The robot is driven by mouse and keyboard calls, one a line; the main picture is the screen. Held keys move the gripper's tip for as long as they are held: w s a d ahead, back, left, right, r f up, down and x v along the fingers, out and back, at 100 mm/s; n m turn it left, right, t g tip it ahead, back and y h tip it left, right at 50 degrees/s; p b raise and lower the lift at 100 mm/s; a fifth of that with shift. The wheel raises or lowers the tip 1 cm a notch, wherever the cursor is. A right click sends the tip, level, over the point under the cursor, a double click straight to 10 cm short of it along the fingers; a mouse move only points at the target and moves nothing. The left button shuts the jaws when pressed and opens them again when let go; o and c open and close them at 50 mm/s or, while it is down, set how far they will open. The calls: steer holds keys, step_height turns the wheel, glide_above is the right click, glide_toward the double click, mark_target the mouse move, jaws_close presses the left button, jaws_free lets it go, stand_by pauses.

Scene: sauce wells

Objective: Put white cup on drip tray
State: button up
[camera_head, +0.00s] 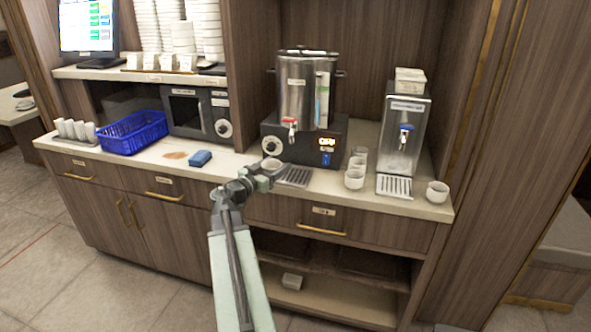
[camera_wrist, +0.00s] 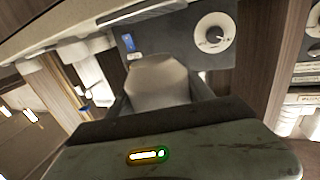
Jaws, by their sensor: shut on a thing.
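My gripper (camera_head: 266,174) is shut on a white cup (camera_head: 272,163) and holds it near the counter's front edge, left of the slotted drip tray (camera_head: 296,177) under the steel urn. In the wrist view the pale cup (camera_wrist: 160,85) sits between the two fingers of my gripper (camera_wrist: 162,95). A second slotted drip tray (camera_head: 394,187) lies under the water dispenser at the right. Both trays look empty. My gripper hides the cup's lower part in the head view, so I cannot tell whether it touches the counter.
Several white cups (camera_head: 355,179) stand between the urn (camera_head: 297,90) and the dispenser (camera_head: 405,135). Another cup (camera_head: 437,194) is at the right end. A blue sponge (camera_head: 200,158) and blue basket (camera_head: 133,132) lie left. The counter between sponge and gripper is clear.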

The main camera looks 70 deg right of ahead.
steer(key=x, duration=0.8)
steer(key=f+b+x, duration=0.1)
steer(key=x, duration=0.3)
step_height(320, 180, down, 4)
steer(key=b, duration=0.4)
steer(key=shift+r+p, duration=0.2)
steer(key=shift+p, duration=0.1)
steer(key=shift+f, duration=0.25)
steer(key=o, duration=1.4)
steer(key=shift+r, duration=0.1)
steer(key=shift+r, duration=0.1)
